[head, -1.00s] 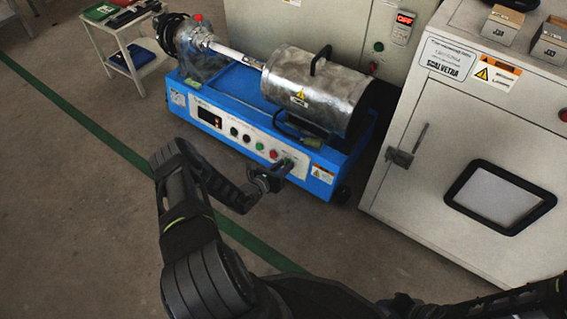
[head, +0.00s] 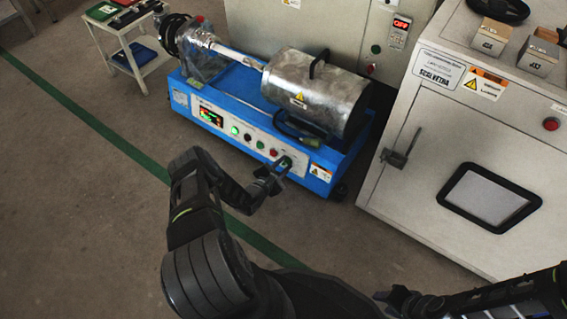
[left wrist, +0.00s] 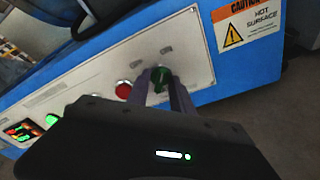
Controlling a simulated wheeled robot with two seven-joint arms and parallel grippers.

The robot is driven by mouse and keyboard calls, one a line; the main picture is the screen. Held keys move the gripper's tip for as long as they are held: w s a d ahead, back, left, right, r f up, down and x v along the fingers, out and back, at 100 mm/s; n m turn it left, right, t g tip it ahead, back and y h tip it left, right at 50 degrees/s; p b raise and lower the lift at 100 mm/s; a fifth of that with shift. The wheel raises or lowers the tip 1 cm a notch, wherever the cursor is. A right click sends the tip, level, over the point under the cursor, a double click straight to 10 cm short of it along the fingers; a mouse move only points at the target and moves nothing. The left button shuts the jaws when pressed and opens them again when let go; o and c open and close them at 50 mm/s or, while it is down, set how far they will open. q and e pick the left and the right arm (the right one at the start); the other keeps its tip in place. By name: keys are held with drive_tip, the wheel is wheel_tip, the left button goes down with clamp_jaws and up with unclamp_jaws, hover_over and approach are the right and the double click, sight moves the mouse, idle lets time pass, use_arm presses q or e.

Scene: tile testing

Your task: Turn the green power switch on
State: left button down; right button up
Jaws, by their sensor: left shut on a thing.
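The green power switch (left wrist: 160,75) is a green knob at the right end of the white control panel (left wrist: 100,75) on the blue machine (head: 330,165). My left gripper (head: 281,167) is at this end of the panel. In the left wrist view, its two fingers (left wrist: 158,84) lie on either side of the green knob, shut on it. The knob is partly hidden by the fingers. The panel's display (head: 211,117) is lit red and green, and a green button (left wrist: 51,121) glows. My right gripper (head: 403,299) is low in the head view, its fingers unclear.
A red button (left wrist: 123,90) sits just left of the switch. A metal cylinder (head: 315,92) with a handle tops the machine. A grey cabinet (head: 455,130) stands to the right, a small white side table (head: 140,65) at the upper left. The floor in front is clear.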

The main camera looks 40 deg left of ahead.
use_arm(q)
drive_tip(key=shift+m, duration=0.6)
drive_tip(key=c, duration=1.5)
unclamp_jaws()
drive_tip(key=shift+s+r+p, duration=0.2)
drive_tip(key=shift+s+p, duration=0.35)
drive_tip(key=p+v, duration=0.2)
drive_tip(key=v, duration=0.4)
drive_tip(key=shift+s+d+p, duration=0.15)
drive_tip(key=shift+s+p, duration=0.15)
drive_tip(key=shift+s, duration=0.05)
